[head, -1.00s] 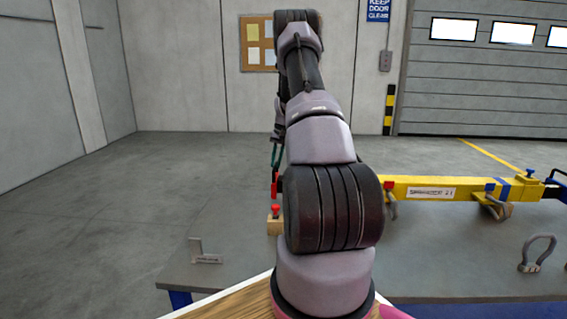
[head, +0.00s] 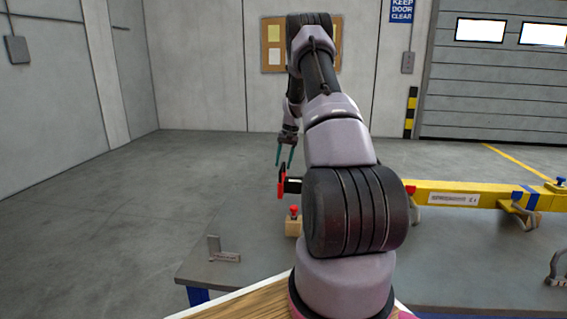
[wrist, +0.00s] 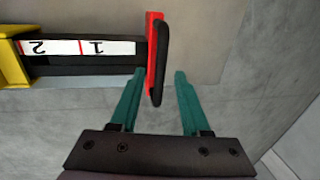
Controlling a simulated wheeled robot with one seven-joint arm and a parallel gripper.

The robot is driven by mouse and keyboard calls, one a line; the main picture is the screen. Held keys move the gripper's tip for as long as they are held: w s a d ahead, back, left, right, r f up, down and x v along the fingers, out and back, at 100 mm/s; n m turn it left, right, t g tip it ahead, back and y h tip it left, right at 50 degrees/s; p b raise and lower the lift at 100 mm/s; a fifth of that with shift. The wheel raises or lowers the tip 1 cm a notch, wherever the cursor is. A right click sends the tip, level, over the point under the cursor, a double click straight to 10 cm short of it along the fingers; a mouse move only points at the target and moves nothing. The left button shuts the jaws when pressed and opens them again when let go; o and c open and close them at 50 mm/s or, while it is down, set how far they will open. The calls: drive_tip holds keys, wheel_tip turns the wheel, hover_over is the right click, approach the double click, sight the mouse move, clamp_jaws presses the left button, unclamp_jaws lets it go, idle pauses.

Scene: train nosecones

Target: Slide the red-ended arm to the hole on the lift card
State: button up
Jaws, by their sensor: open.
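The red-ended arm shows its red end plate (head: 281,184) at the left end of the yellow beam (head: 450,195), partly behind my arm. The red plate (wrist: 152,45) carries a black handle (wrist: 162,60). My gripper (wrist: 159,73) is open, its two teal fingers on either side of the handle's near end in the picture; I see no clear contact. In the head view my gripper (head: 284,163) is just above the red end. I cannot make out the lift card.
A wooden block with a red knob (head: 294,222) and a small grey L-shaped stand (head: 222,252) are on the grey table (head: 400,270). A shackle (head: 559,268) lies at the right. A papered board (head: 272,45) hangs on the wall. Floor at the left is clear.

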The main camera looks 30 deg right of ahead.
wheel_tip(320, 180, up, 10)
drive_tip(key=s+d, duration=0.1)
drive_tip(key=shift+s+d+r, duration=0.15)
drive_tip(key=shift+d+r, duration=0.1)
drive_tip(key=shift+d, duration=0.05)
idle(0.4)
